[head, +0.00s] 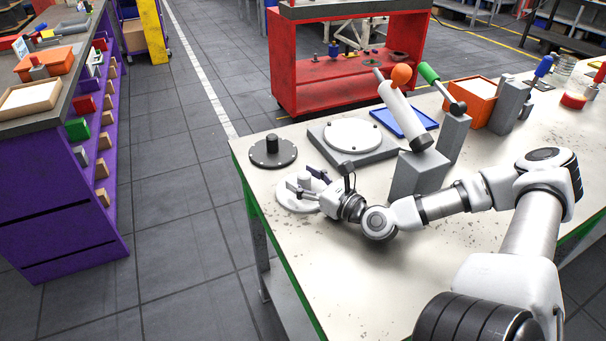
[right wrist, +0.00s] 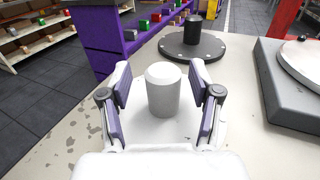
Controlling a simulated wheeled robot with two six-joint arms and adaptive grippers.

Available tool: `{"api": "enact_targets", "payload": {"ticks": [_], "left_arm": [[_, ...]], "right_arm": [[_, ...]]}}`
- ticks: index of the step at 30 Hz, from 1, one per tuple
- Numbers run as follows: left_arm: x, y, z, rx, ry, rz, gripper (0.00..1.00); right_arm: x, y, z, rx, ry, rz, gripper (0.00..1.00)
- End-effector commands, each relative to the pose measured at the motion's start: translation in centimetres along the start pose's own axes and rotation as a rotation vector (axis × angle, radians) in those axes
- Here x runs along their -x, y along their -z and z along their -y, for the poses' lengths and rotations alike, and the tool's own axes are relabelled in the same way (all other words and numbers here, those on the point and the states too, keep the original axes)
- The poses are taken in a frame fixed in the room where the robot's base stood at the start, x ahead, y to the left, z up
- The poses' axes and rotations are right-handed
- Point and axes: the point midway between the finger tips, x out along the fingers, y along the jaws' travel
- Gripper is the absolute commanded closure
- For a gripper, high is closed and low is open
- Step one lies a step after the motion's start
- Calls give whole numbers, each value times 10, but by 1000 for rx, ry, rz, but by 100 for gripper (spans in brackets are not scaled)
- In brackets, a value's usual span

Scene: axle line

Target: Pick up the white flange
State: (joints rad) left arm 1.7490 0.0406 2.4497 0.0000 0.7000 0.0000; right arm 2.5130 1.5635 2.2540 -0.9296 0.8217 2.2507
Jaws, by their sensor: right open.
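The white flange (head: 290,204) lies flat on the workbench near its left edge, a disc with an upright white hub. In the right wrist view the hub (right wrist: 163,90) stands between the two fingers, with a visible space on each side. My right gripper (head: 308,185) is open around the hub; it also shows in the right wrist view (right wrist: 160,85). The gripper's palm hides the near part of the flange disc. My left gripper is not in view.
A dark flange (head: 273,151) lies just behind the white one. A grey block with a white disc (head: 352,135) sits to its right. Grey stands (head: 418,174) hold a white cylinder (head: 403,112) and handled tools. A blue tray (head: 404,122) and an orange bin (head: 471,103) are farther back.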

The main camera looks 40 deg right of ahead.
Motion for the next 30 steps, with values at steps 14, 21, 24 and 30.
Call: {"api": "enact_targets", "payload": {"ticks": [14,21,24,30], "left_arm": [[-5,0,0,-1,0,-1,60],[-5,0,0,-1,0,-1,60],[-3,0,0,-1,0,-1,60],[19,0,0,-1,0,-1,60]], "right_arm": [[-4,-1,0,-1,1,0,100],[-4,-2,0,0,1,2,100],[-4,-4,0,0,2,1,100],[-4,-26,0,-1,2,1,100]]}}
